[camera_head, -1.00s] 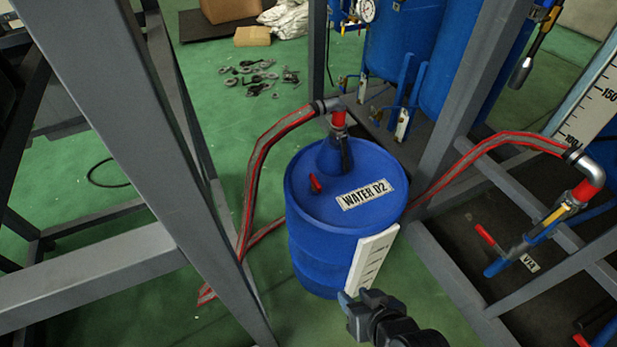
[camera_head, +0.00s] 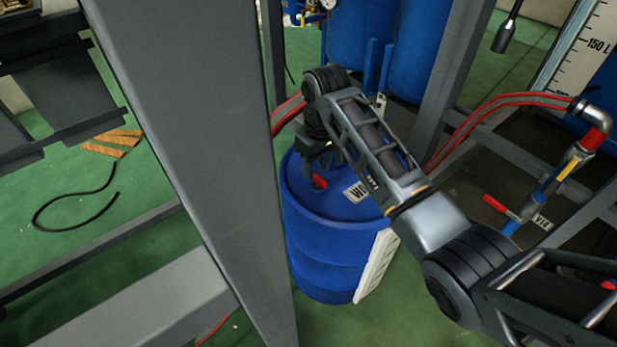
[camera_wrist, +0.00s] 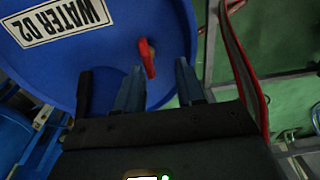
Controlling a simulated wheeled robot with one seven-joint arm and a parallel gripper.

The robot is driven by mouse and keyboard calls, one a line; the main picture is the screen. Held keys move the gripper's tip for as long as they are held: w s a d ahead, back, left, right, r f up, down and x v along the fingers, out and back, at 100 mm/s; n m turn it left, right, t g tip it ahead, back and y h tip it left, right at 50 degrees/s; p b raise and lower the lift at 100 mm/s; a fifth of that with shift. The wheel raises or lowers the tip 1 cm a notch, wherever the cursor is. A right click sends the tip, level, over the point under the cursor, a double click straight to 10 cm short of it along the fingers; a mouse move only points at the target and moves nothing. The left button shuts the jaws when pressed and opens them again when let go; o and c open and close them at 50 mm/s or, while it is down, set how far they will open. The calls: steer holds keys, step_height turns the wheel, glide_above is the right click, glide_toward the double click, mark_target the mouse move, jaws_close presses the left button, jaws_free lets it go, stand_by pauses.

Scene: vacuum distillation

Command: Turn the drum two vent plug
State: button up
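The blue drum labelled WATER D2 (camera_head: 335,240) stands upright on the green floor. Its red vent plug (camera_head: 320,181) is on the drum top, partly covered by my gripper in the head view. In the wrist view the plug (camera_wrist: 147,58) is upright and lies just beyond my fingertips, between the lines of the two fingers, closer to the left one. My gripper (camera_wrist: 159,66) is open, with a clear gap between its fingers. In the head view my gripper (camera_head: 311,163) points down over the drum top beside the plug. Contact with the plug cannot be made out.
A grey frame post (camera_head: 195,150) stands close to the drum's left, another (camera_head: 440,90) behind right. A red-striped hose (camera_head: 287,113) passes behind my wrist. A red-handled valve (camera_head: 500,207) is at right.

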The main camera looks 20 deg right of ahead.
mark_target(319, 176)
steer(key=shift+w+d+r+g+h, duration=0.2)
steer(key=shift+w+d+r, duration=0.2)
steer(key=shift+r, duration=0.2)
steer(key=shift+w+d+r+g+h, duration=0.1)
steer(key=shift+w+d+r+g, duration=0.15)
steer(key=shift+w+r, duration=0.3)
step_height(319, 176, down, 8)
steer(key=shift+s+r+b, duration=0.1)
steer(key=shift+r+b, duration=0.15)
steer(key=shift+b, duration=0.7)
jaws_close()
